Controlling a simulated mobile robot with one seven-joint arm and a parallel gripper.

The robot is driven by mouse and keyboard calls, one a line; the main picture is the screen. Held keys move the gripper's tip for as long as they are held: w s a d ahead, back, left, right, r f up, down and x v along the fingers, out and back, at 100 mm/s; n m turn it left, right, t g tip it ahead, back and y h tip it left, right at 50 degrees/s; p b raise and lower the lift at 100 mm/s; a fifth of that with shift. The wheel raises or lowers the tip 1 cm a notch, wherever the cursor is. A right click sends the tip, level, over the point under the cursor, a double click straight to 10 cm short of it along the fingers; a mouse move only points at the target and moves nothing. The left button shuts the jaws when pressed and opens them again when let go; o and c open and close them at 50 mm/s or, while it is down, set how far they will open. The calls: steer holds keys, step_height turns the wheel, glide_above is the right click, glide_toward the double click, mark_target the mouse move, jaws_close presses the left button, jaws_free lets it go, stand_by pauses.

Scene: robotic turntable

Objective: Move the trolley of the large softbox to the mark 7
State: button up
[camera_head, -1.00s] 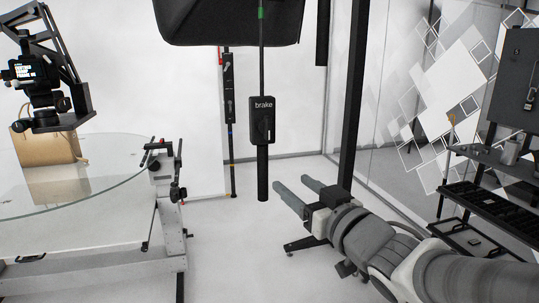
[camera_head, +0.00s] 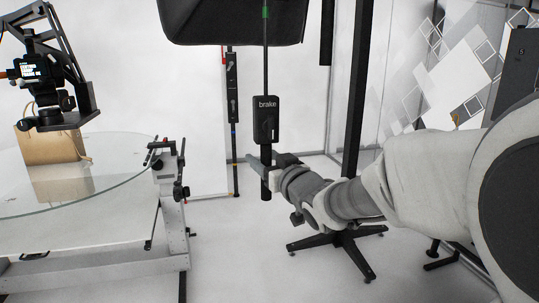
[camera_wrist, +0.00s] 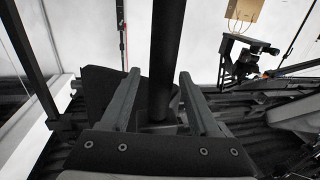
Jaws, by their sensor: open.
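The large black softbox (camera_head: 235,22) hangs at the top of the head view, its upper part cut off. A thin rod with a green band hangs in front of it and carries a box labelled "brake" (camera_head: 266,120) with a dark handle (camera_head: 266,153) below. My gripper (camera_head: 259,168) is at the handle's lower part. In the wrist view, my gripper (camera_wrist: 159,73) is open, with the dark handle (camera_wrist: 166,45) upright between its fingers. Contact cannot be told. The trolley and mark 7 are not in view.
A glass turntable (camera_head: 120,180) stands at left with a handbag (camera_head: 52,147) on it and a camera (camera_head: 40,75) over it. Another hanging control pole (camera_head: 232,90) is just left of the brake box. A chair base (camera_head: 335,240) stands below my arm. The floor between is clear.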

steer(key=shift+x, duration=1.3)
steer(key=shift+c, duration=0.2)
jaws_close()
stand_by(0.4)
